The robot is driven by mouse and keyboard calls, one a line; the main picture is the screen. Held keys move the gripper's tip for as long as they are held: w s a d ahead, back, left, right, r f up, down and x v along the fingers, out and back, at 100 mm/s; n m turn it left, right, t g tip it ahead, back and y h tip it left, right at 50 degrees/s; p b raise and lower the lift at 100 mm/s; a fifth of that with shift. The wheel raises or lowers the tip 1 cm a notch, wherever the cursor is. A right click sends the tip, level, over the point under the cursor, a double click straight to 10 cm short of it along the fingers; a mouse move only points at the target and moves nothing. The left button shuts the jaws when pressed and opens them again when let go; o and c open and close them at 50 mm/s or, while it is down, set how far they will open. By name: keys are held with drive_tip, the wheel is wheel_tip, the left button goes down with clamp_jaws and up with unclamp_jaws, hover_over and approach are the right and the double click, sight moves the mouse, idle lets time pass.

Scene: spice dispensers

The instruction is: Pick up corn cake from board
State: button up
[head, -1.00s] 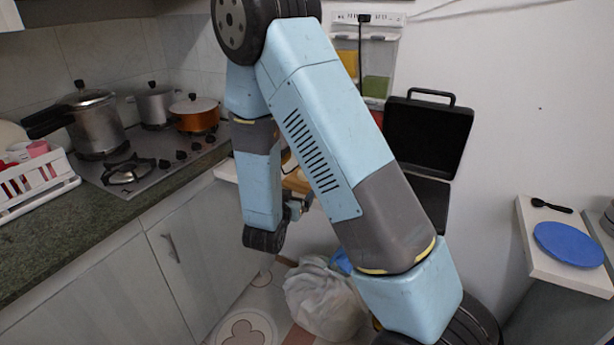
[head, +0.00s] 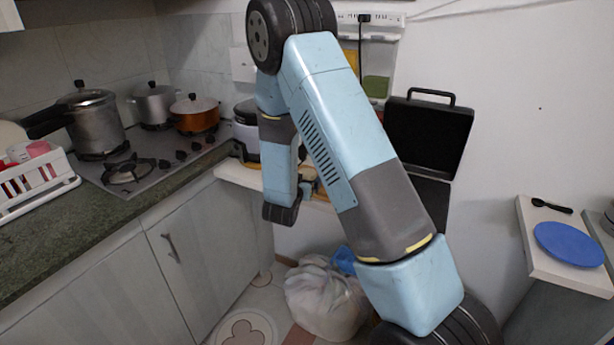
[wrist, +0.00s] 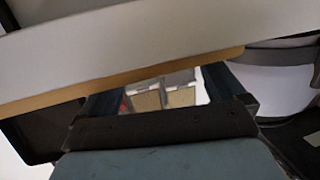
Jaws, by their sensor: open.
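I cannot make out the corn cake in either view. A tan, wood-coloured piece (head: 321,188) shows partly behind my arm in the head view, on or near a pale shelf (head: 238,176); I cannot tell whether it is the board. In the wrist view a pale slab with a brown edge (wrist: 150,87) crosses above my gripper (wrist: 162,95). My gripper's two dark fingers are apart, with nothing seen held between them. In the head view my arm hides most of the gripper.
A dark-lidded white appliance (head: 246,128) stands at the shelf's left. An open black case (head: 428,135) is right of my arm. Spice dispensers (wrist: 165,94) show beyond my fingers. A white bag (head: 325,298) lies on the floor below. A blue plate (head: 568,244) is far right.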

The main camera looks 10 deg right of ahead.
drive_tip(key=shift+x, duration=1.05)
drive_tip(key=shift+c, duration=0.3)
drive_tip(key=c, duration=1.1)
drive_tip(key=shift+r, duration=0.1)
